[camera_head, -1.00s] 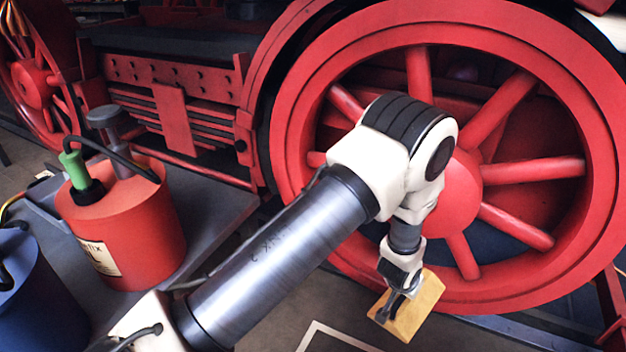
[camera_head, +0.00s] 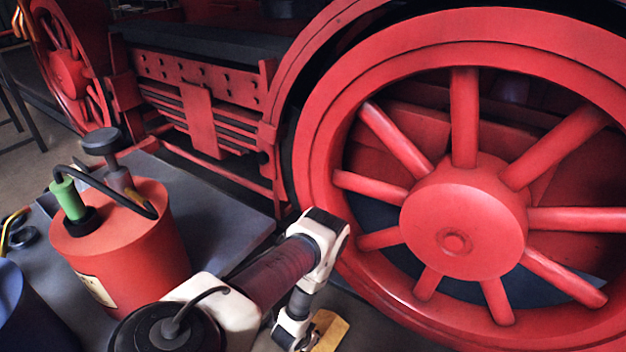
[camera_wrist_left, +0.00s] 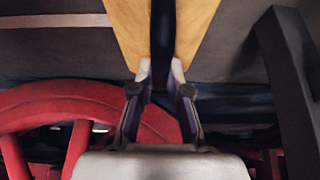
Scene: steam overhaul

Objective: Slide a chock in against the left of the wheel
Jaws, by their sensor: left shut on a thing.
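A yellow chock (camera_head: 329,330) is held by my left gripper (camera_head: 304,344) low in the head view, just left of the wheel's lower left rim. The large red spoked wheel (camera_head: 463,223) fills the right of that view. I cannot tell whether the chock touches the wheel. In the left wrist view, the left gripper (camera_wrist_left: 160,85) is shut on the chock (camera_wrist_left: 127,30), which shows as yellow on both sides of a dark middle strip. The wheel's red rim (camera_wrist_left: 45,102) shows there at lower left.
A red canister (camera_head: 125,240) with a green-topped fitting stands on a grey platform (camera_head: 225,190) at left. A blue container (camera_head: 25,315) is at the lower left edge. A second red wheel (camera_head: 70,70) is far left. A dark beam (camera_wrist_left: 290,70) stands right in the wrist view.

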